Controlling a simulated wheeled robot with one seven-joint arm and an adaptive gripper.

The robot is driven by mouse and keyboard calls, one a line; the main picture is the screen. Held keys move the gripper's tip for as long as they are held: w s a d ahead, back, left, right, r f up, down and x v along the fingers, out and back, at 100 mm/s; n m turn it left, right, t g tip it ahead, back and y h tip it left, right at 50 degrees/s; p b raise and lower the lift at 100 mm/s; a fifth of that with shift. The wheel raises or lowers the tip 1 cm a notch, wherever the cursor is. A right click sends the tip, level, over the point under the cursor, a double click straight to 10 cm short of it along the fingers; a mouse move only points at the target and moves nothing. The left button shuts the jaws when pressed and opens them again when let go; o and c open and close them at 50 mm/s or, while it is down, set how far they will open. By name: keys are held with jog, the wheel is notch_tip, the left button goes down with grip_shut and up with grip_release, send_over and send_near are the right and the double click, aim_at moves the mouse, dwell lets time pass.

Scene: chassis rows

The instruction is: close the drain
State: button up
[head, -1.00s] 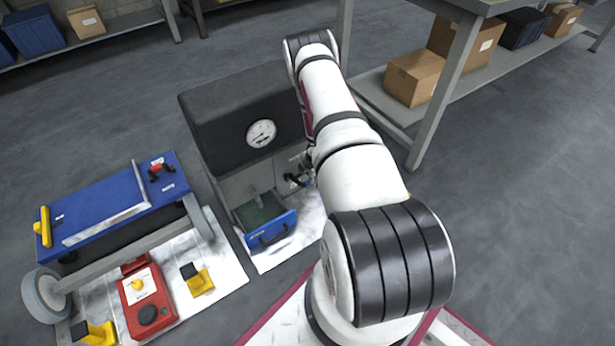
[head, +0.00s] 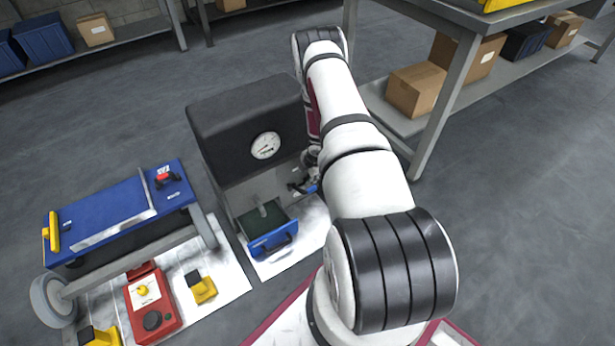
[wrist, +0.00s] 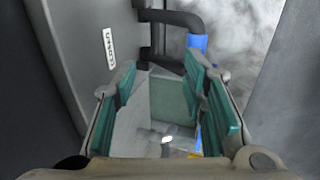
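In the head view, the valve's dark and blue parts (head: 303,187) show low at the right of the machine (head: 245,120). My gripper (wrist: 158,68) is open and empty, its teal-padded fingers apart. The lever lies beyond the fingertips, toward the upper right. I see no clear contact with it. My arm hides most of the gripper in the head view.
A blue-fronted drawer (head: 273,243) stands out below the machine's gauge (head: 265,145). A blue cart (head: 115,215) and a red box (head: 152,305) are at the left. A shelf with cardboard boxes (head: 416,88) is behind my arm at the right. Open floor lies further right.

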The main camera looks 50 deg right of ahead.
notch_tip(320, 180, up, 10)
jog(key=w+p, duration=0.1)
jog(key=p, duration=0.5)
jog(key=shift+w+d+r, duration=0.15)
jog(key=shift+w+d, duration=0.15)
jog(key=shift+w, duration=0.1)
dwell(0.4)
dwell(0.5)
jog(key=v, duration=1.2)
dwell(0.5)
